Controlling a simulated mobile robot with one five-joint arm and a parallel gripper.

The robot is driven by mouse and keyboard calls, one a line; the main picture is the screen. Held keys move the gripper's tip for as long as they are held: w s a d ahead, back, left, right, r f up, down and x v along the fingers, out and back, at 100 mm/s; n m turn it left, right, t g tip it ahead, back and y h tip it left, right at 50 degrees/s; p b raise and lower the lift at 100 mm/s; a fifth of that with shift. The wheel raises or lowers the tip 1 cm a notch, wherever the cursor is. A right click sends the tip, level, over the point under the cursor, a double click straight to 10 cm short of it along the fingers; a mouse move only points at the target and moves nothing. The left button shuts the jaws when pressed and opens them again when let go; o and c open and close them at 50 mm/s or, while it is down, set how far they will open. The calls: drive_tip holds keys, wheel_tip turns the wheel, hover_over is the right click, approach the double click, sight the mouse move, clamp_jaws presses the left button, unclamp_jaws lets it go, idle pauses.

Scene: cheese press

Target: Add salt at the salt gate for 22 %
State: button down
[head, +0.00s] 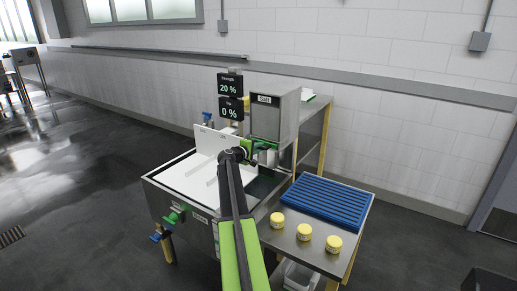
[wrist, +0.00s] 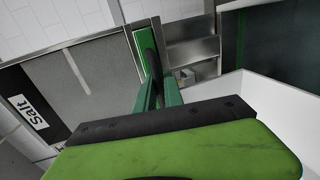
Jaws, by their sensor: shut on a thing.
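The grey salt hopper (head: 273,118) with a "Salt" label stands at the back right of the vat (head: 170,182). Its label (wrist: 28,110) also shows in the wrist view at the left. A green salt gate handle (head: 268,145) is at the hopper's lower front. In the wrist view the green gate part (wrist: 143,45) lies between the fingers of my gripper (wrist: 158,88), which is shut on it. In the head view my gripper (head: 252,155) is at the hopper's foot, partly hidden by my arm. The upper display (head: 229,84) reads 20 % and the lower display (head: 230,109) reads 0 %.
Green (head: 174,215) and blue valve handles are on the vat's front left. The floor at the left is clear.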

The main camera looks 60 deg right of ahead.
drive_tip(key=v, duration=0.3)
drive_tip(key=f+v, duration=0.1)
drive_tip(key=v, duration=0.1)
drive_tip(key=shift+a, duration=0.5)
drive_tip(key=c, duration=1.5)
unclamp_jaws()
drive_tip(key=shift+d, duration=0.1)
drive_tip(key=shift+o, duration=0.2)
drive_tip(key=p+v, duration=0.3)
drive_tip(key=v, duration=1.4)
drive_tip(key=shift+p, duration=0.35)
drive_tip(key=shift+w, duration=0.1)
drive_tip(key=shift+c, duration=0.2)
